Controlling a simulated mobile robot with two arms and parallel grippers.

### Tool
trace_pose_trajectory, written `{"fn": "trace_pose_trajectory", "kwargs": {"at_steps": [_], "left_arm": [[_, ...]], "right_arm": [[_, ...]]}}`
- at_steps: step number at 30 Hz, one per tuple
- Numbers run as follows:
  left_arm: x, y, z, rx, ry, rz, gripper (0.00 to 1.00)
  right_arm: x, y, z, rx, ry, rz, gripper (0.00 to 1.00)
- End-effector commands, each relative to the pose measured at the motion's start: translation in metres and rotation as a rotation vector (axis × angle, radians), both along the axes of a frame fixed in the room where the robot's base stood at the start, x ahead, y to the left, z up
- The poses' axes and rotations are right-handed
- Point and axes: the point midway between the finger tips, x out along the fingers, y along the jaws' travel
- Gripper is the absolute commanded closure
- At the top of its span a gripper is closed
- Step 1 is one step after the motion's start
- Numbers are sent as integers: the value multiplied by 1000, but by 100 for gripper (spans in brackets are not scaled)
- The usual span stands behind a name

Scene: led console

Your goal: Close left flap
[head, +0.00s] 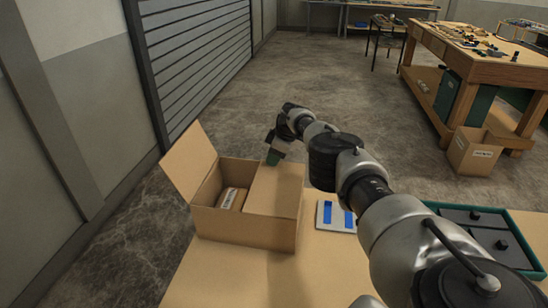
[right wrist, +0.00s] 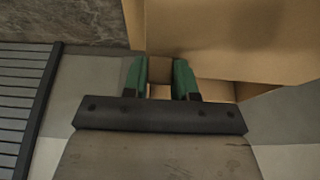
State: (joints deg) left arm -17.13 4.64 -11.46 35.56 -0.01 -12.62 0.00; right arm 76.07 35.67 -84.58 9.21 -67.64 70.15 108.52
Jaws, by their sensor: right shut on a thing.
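The cardboard box (head: 245,233) stands on the table, with a small labelled package (head: 232,198) inside its left half. The left flap (head: 189,160) stands up and leans outward to the left. The right flap (head: 275,188) lies over the right half of the box. My right gripper (head: 273,157) is at the far edge of the box, by the right flap. In the right wrist view, its green fingers (right wrist: 159,78) have cardboard between them; which panel it is, I cannot tell. My left gripper is not in view.
A white plate with blue pieces (head: 336,216) lies right of the box. A green tray (head: 539,269) with dark parts stands farther right, partly behind my right arm. A wooden workbench (head: 480,68) and another carton (head: 474,153) are beyond, on the floor.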

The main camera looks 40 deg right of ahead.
Motion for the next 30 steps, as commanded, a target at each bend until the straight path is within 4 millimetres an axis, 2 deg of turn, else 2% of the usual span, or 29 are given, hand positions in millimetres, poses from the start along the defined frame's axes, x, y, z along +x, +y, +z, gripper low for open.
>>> {"fn": "trace_pose_trajectory", "kwargs": {"at_steps": [1, 8, 9, 13, 26, 30], "left_arm": [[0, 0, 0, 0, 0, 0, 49], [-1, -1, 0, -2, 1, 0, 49], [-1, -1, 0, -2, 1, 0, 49], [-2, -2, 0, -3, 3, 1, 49], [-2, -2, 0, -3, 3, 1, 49], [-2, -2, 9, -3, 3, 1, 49]], "right_arm": [[3, 6, 0, 7, -3, 8, 100], [3, 7, 0, 7, -3, 10, 100], [3, 7, 0, 7, -3, 10, 67], [2, 6, -1, 6, -2, 9, 47], [0, 3, -2, 2, 4, 5, 47], [-2, 1, 5, 1, 5, 5, 47]]}}
